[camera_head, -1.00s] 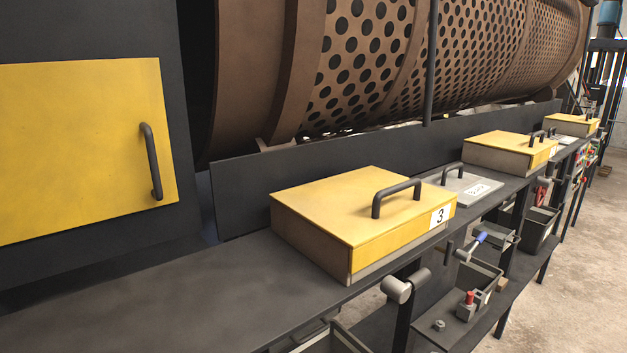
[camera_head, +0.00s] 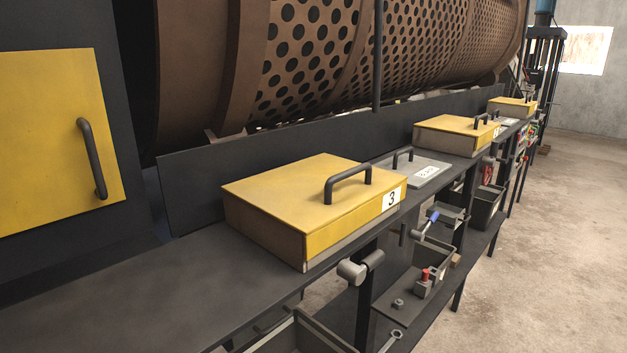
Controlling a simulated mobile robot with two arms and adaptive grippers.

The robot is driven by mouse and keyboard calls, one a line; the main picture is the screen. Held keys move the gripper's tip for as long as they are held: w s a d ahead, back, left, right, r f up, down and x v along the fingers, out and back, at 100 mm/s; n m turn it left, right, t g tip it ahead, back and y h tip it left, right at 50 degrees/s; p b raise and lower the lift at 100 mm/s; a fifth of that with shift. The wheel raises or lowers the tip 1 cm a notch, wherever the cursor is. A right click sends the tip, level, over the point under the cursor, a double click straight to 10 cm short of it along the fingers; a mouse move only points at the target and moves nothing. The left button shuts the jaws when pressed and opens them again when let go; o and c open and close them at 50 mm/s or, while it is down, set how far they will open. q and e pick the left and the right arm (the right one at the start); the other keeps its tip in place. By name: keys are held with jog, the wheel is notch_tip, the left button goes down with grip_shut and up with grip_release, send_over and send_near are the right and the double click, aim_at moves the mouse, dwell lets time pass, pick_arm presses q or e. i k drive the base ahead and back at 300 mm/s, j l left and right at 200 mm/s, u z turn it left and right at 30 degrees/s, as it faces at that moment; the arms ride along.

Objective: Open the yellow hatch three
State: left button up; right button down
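The yellow hatch three (camera_head: 290,190) is a box with a flat yellow lid on the dark bench, near the middle of the head view. Its lid lies shut on the grey-brown box body. A dark bar handle (camera_head: 347,181) stands on the lid toward its right side. A white label (camera_head: 392,199) with a black 3 is on the front face near the right corner. Neither of my grippers shows in the view.
The dark bench (camera_head: 120,290) runs from front left to back right. Beyond hatch three are a grey plate with a handle (camera_head: 418,170) and more yellow hatches (camera_head: 455,132). A lower shelf (camera_head: 395,300) holds bins and tools. Concrete floor (camera_head: 560,230) lies open at right.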

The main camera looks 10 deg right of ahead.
aim_at(324, 197)
jog(key=l+u, duration=0.2)
jog(key=l, duration=0.35)
jog(key=l+u, duration=0.25)
jog(key=l, duration=0.25)
jog(key=k+l+u, duration=0.2)
jog(key=l, duration=0.3)
jog(key=i, duration=0.05)
